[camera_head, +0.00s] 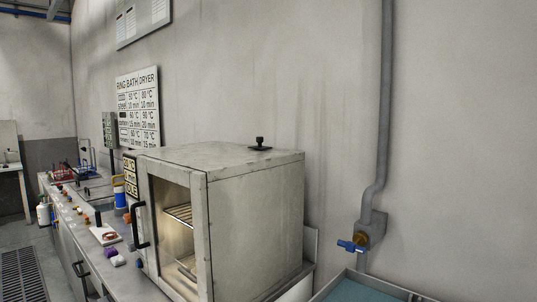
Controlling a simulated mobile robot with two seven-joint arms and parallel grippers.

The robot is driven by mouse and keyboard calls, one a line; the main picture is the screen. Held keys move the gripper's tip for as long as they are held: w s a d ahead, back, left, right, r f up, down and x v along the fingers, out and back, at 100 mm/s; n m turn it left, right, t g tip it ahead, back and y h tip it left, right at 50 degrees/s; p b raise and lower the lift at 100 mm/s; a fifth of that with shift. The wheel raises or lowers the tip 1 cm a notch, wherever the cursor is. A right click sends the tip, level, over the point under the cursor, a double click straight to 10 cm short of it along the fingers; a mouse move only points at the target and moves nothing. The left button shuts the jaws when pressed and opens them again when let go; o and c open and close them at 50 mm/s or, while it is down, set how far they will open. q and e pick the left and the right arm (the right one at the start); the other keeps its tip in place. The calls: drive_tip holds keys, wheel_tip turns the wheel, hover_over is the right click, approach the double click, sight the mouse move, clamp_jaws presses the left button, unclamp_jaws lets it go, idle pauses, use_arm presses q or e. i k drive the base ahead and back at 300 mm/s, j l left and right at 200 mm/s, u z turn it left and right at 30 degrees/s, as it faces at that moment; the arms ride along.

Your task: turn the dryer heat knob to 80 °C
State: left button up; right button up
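The dryer (255,215) is a pale grey metal cabinet on the bench, right of the middle. Its glass-fronted door (175,225) faces left and looks shut, with wire shelves inside and a black vertical handle (140,225). A dark panel with yellow lettering (130,177) stands at its front left edge; the text is too small to read surely. A small black fitting (259,144) sits on the dryer's top. I cannot make out the heat knob or its setting. Neither of my grippers is in view.
A wall chart (138,105) headed "RING BATH DRYER" lists temperatures and minutes. The bench (125,282) runs back left with orange knobs, a bottle and small items. A blue-handled valve (351,246) and pipe are at right, above a teal-lined tray (365,292). Floor shows at far left.

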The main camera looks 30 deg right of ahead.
sight(126, 216)
drive_tip(key=i+j+z, duration=0.3)
drive_tip(key=z, duration=0.15)
drive_tip(key=i+j+z, duration=0.2)
drive_tip(key=j+z, duration=0.2)
drive_tip(key=i+j+z, duration=0.2)
drive_tip(key=j+z, duration=0.25)
drive_tip(key=l, duration=0.1)
